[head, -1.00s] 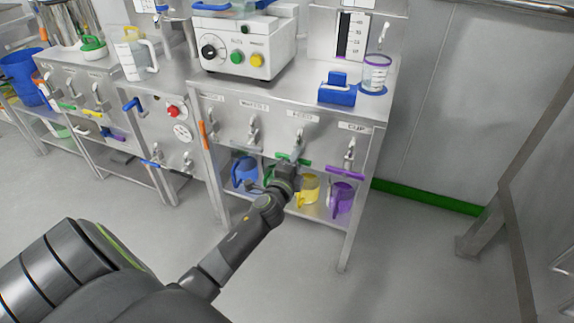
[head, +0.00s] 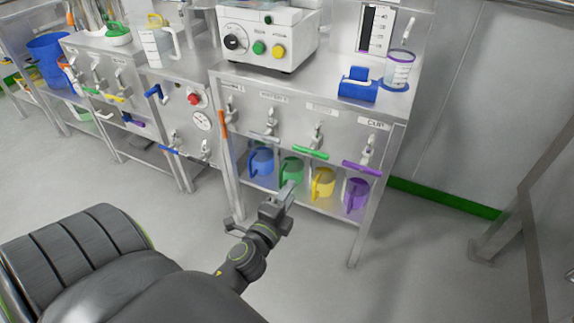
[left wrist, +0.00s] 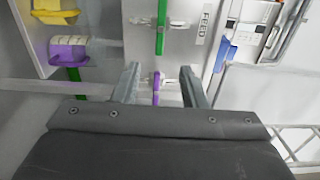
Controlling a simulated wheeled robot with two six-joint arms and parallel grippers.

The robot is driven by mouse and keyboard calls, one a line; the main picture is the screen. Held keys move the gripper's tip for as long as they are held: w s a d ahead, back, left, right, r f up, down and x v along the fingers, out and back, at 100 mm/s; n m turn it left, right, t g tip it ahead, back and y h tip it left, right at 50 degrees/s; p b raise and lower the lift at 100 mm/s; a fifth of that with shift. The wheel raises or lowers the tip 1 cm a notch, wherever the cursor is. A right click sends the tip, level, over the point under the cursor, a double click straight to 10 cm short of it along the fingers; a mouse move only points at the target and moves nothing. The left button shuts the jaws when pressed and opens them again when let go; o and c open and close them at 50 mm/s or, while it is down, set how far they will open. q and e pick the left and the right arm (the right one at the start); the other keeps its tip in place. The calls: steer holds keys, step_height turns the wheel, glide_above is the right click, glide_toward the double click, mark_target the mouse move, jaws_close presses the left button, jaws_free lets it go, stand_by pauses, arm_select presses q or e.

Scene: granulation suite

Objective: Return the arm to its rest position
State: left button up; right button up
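My left gripper (head: 287,193) is in front of the valve bench, below the green-handled valve. In the left wrist view its two fingers (left wrist: 160,82) stand apart with nothing held between them. The green valve handle (head: 311,152) lies roughly crosswise under its tap, clear of the fingers; it also shows in the left wrist view (left wrist: 161,22). The purple valve handle (head: 361,168) is to its right and shows beyond the finger gap (left wrist: 156,92). My right gripper is in neither view.
Blue (head: 262,161), green (head: 291,170), yellow (head: 322,183) and purple (head: 355,195) jugs stand on the shelf under the valves, close to my left gripper. The bench leg (head: 366,225) is to the right. Grey floor in front is open.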

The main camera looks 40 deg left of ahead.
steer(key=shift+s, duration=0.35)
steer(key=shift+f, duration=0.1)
